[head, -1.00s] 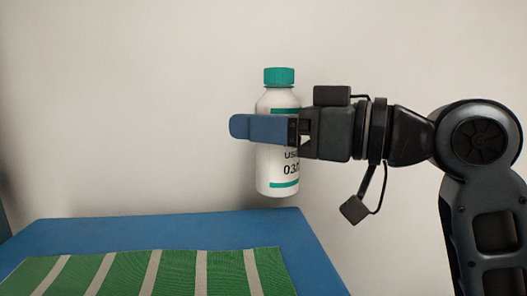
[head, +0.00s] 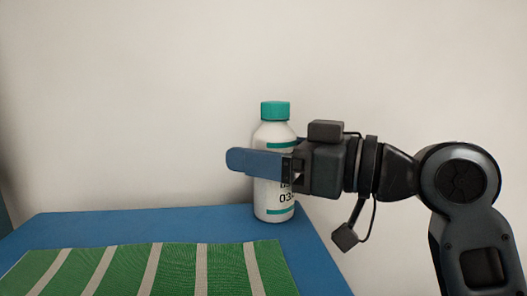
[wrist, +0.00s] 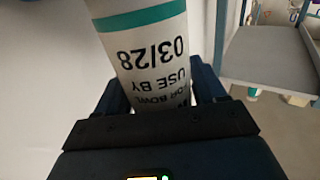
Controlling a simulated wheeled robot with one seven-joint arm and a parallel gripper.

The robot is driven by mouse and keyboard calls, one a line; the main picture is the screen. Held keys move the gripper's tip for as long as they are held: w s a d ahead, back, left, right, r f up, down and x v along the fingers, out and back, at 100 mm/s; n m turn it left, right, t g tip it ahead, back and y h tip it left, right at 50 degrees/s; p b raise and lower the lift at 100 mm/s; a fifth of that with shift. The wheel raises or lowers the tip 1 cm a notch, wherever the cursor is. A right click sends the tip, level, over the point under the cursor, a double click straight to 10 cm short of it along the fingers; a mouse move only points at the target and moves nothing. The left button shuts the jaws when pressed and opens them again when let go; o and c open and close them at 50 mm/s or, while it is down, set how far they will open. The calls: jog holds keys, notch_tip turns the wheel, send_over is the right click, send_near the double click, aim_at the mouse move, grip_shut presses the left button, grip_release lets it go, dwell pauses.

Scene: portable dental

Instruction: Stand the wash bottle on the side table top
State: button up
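The wash bottle (head: 274,134) is white with a teal cap and teal bands, and is upright. My gripper (head: 262,163) is shut on it around the middle of its body, with a blue finger across its front. In the wrist view the bottle (wrist: 150,55) is between the two fingers, its label reading "03/28 USE BY". In the head view its base overlaps the back right part of the blue side table top (head: 120,224). I cannot tell whether the base touches the top or is slightly above it.
A green mat with pale stripes (head: 175,268) covers the front of the table top. A blue strip behind and beside the mat is bare. A plain wall stands behind. In the wrist view a grey shelf or cart (wrist: 265,55) is at the upper right.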

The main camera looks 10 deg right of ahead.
jog(key=shift+o, duration=1.3)
